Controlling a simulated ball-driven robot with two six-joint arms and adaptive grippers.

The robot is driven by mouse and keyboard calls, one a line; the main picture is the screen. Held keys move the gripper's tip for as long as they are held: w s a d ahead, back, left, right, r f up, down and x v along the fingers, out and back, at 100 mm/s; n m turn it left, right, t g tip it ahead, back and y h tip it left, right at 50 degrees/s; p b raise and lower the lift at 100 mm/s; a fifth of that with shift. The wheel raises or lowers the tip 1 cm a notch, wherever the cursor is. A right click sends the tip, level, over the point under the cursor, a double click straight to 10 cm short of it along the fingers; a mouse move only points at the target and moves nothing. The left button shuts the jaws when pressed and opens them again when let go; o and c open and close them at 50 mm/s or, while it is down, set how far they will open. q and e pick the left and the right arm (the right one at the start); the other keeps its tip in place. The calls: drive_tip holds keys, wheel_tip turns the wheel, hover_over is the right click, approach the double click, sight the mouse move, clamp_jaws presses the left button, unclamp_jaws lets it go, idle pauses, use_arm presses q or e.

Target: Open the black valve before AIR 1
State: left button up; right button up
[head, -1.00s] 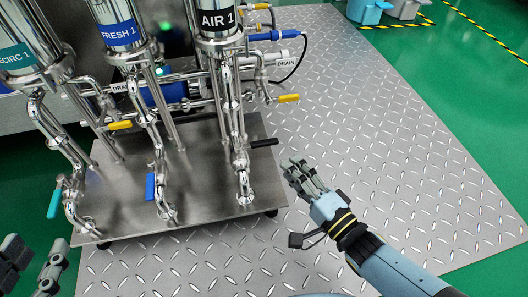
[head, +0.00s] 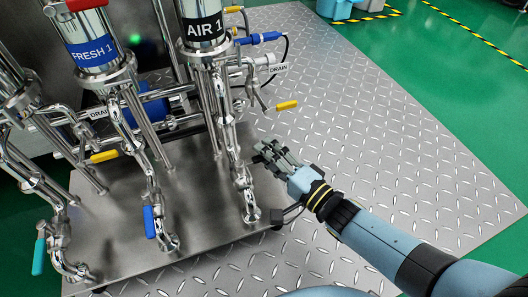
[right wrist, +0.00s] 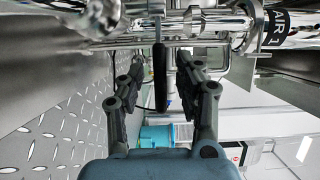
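The AIR 1 pipe (head: 205,27) stands in the head view with its black label. In the right wrist view its black valve handle (right wrist: 160,78) points down from the pipework, between my two fingers. My right gripper (head: 266,153) is at the AIR 1 pipe's right side in the head view. It also shows in the right wrist view (right wrist: 159,62), open, with a finger on each side of the handle and a visible gap on both sides. In the head view the handle cannot be told apart from my fingers. My left gripper is out of view.
A blue handle (head: 149,222) and a teal handle (head: 38,257) hang on neighbouring pipes. The patterned metal floor (head: 390,140) to the right is clear.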

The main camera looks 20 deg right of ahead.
clamp_jaws()
idle(0.6)
